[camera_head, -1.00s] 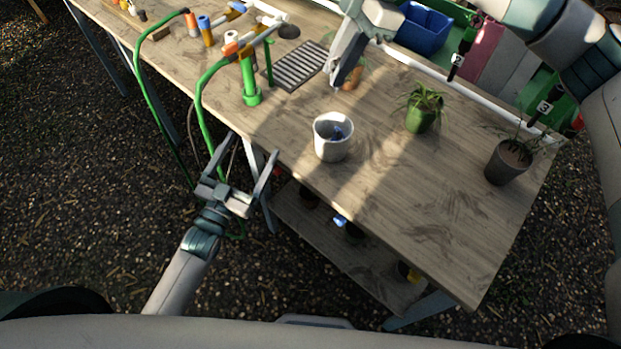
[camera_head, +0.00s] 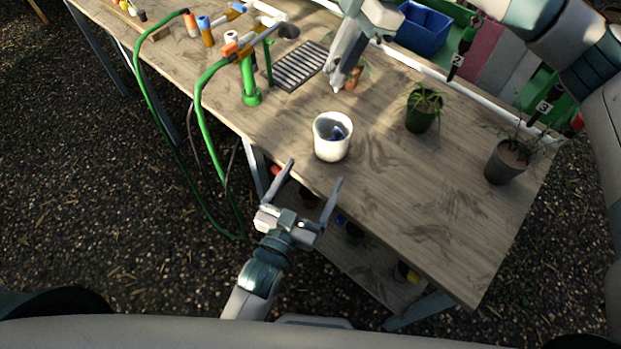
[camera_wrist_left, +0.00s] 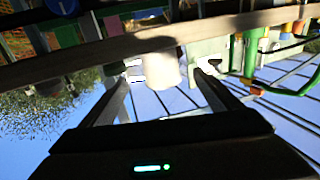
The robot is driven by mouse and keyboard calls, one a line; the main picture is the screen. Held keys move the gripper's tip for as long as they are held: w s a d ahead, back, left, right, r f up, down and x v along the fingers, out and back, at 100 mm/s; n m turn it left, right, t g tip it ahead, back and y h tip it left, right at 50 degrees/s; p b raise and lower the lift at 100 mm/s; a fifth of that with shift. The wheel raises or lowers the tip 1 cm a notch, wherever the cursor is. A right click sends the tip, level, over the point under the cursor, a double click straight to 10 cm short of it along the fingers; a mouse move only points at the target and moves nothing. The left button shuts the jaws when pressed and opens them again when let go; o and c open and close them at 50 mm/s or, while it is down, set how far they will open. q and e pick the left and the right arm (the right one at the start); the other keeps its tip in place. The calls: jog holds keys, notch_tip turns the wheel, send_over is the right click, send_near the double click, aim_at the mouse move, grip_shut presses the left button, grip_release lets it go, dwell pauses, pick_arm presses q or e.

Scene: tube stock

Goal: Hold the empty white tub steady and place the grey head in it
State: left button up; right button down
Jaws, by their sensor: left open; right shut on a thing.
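The white tub (camera_head: 326,153) stands upright on the wooden table near its front edge. Something bluish shows inside it. In the left wrist view the tub (camera_wrist_left: 162,70) appears between the fingertips and beyond them. My left gripper (camera_head: 315,172) is open and empty at the table's front edge, just short of the tub. My right gripper (camera_head: 336,88) points down above the table, behind the tub. It is shut, but what it holds cannot be made out. A dark grey round head (camera_head: 288,32) shows at the end of a fitting at the back left; I cannot tell if it is the task's head.
A green stand with a hose (camera_head: 250,85) and a slatted grate (camera_head: 298,68) are left of my right gripper. A small terracotta pot (camera_head: 353,78) is beside it.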

aim_at(326, 151)
pick_arm(q)
jog(key=shift+x, duration=6)
jog(key=c, duration=1.1)
